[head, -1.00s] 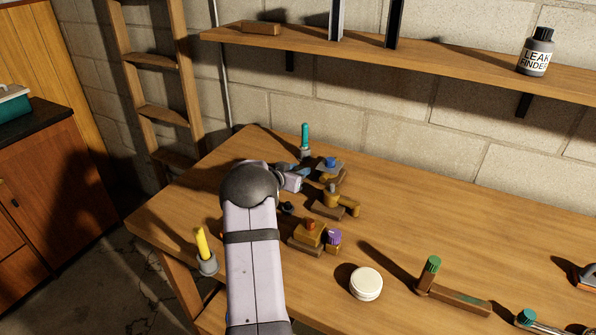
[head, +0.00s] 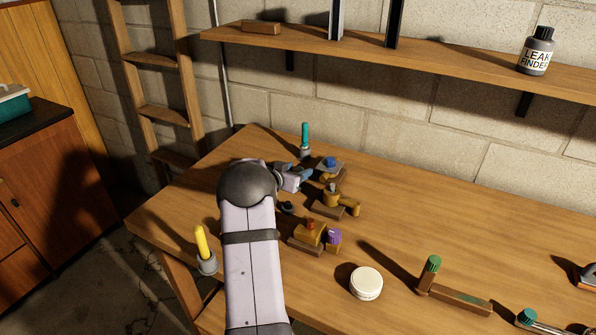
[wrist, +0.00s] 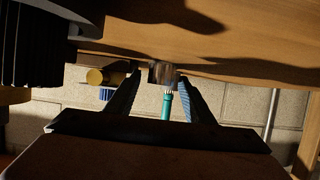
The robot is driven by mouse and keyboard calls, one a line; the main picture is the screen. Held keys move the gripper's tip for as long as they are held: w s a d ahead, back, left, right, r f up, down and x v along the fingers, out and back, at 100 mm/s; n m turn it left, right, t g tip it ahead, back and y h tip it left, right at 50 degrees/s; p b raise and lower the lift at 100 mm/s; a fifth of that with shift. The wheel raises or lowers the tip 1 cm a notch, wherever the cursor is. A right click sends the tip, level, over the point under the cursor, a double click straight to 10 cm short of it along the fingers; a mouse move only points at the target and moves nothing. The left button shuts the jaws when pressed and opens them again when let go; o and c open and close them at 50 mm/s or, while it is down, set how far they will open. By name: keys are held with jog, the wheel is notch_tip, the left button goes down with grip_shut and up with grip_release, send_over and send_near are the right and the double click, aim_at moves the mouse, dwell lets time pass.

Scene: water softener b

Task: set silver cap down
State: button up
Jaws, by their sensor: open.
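My gripper (head: 303,170) is near the back left of the workbench, partly hidden by my arm in the head view. In the wrist view its two dark fingers (wrist: 160,82) stand apart. I cannot make the cap out in the head view. A teal-handled tool (head: 305,135) stands upright just behind my gripper; its handle (wrist: 167,106) also shows between the fingers in the wrist view.
A white lid (head: 366,283) lies in front. A yellow-handled tool (head: 202,243) stands left of my arm.

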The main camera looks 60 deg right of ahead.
aim_at(298, 169)
jog(key=shift+v, duration=1.5)
